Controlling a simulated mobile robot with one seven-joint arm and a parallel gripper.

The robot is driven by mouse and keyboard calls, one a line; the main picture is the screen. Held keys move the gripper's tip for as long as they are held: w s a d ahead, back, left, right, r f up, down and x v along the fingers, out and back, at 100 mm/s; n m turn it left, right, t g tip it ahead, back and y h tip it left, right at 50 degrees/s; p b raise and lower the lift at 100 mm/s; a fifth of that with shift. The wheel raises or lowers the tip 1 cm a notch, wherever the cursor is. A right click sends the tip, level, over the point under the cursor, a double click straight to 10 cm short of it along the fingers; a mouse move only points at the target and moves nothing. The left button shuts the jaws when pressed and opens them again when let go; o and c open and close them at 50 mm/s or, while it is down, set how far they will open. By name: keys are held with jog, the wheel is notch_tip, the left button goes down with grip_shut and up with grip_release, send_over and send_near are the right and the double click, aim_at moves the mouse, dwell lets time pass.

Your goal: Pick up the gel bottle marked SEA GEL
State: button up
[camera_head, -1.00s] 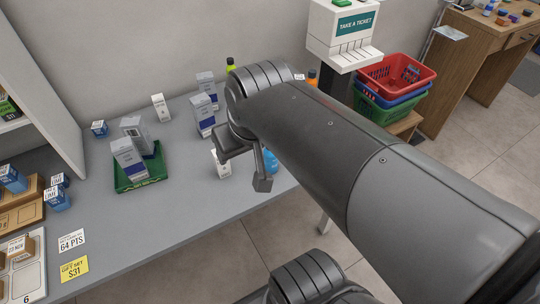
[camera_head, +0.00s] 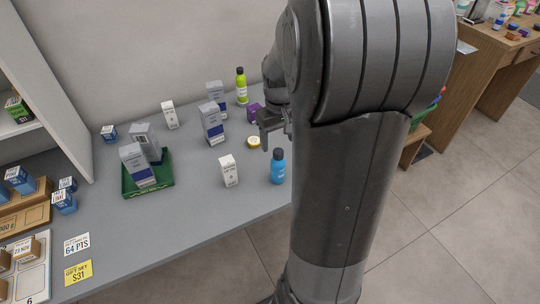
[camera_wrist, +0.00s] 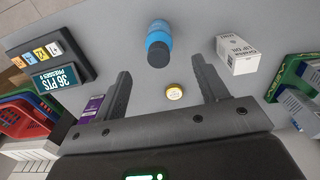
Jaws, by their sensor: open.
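A blue bottle with a dark cap (camera_head: 278,170) stands upright near the front edge of the grey counter; its label is too small to read, so I cannot confirm SEA GEL. It also shows in the wrist view (camera_wrist: 158,36), top centre, ahead of my fingers. A lime-green bottle with a black cap (camera_head: 241,88) stands at the back by the wall. My gripper (camera_head: 273,138) is open and empty above the counter, behind and above the blue bottle. In the wrist view its fingers (camera_wrist: 160,76) are spread, with nothing between them touching.
A white carton (camera_head: 229,171) stands left of the blue bottle, and a purple box (camera_head: 254,112) stands behind. Grey-blue cartons (camera_head: 212,125) and a green tray (camera_head: 163,181) are further left. My arm hides the counter's right end.

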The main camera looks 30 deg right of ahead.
aim_at(278, 162)
notch_tip(278, 162, down, 11)
jog(key=shift+w+d, duration=0.1)
dwell(0.5)
jog(key=c, duration=1.1)
jog(key=shift+r, duration=0.15)
jog(key=shift+c, duration=0.2)
